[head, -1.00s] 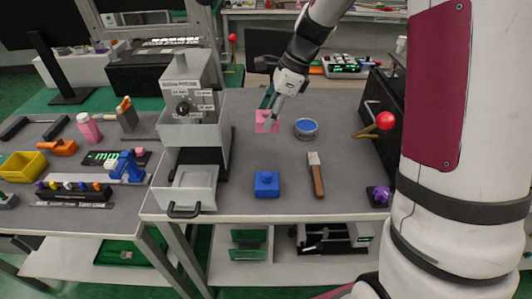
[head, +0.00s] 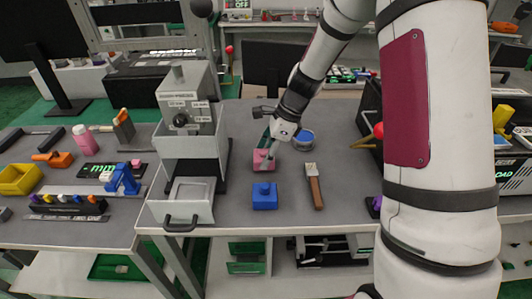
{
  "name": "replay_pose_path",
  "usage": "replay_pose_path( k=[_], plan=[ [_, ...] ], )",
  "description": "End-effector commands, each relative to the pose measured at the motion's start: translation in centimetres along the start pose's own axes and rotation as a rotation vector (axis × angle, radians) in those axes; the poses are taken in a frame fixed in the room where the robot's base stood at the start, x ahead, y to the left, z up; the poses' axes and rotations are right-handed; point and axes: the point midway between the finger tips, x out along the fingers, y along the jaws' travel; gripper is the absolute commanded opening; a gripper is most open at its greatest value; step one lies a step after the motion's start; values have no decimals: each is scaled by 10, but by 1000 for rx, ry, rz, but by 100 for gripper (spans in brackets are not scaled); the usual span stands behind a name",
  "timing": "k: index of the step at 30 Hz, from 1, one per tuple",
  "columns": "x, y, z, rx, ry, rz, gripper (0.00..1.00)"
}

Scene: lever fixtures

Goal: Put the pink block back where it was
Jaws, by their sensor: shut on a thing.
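The pink block (head: 261,161) is on or just above the grey table, behind the blue block (head: 265,197). My gripper (head: 267,150) reaches down from the upper right and is shut on the pink block, partly covering it. I cannot tell whether the block touches the table.
A grey press-like fixture with an open drawer (head: 182,208) stands to the left. A wooden-handled tool (head: 314,187) lies to the right. The table between the fixture and the blocks is clear.

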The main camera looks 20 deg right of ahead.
Motion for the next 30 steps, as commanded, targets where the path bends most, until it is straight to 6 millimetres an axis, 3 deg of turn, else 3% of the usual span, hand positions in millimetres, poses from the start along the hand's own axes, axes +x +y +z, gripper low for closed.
replay_pose_path(
  k=[3, 4, 6, 19, 23, 30],
  plan=[
    [2, 0, -1, 0, 0, 0, 8],
    [3, 0, -1, 0, 0, 0, 52],
    [2, 0, -1, 0, 0, 0, 68],
    [-4, -1, 0, -1, 1, -2, 70],
    [-23, -1, 0, -2, 1, -5, 70],
    [-73, -1, 1, -2, 1, -5, 70]
  ],
)
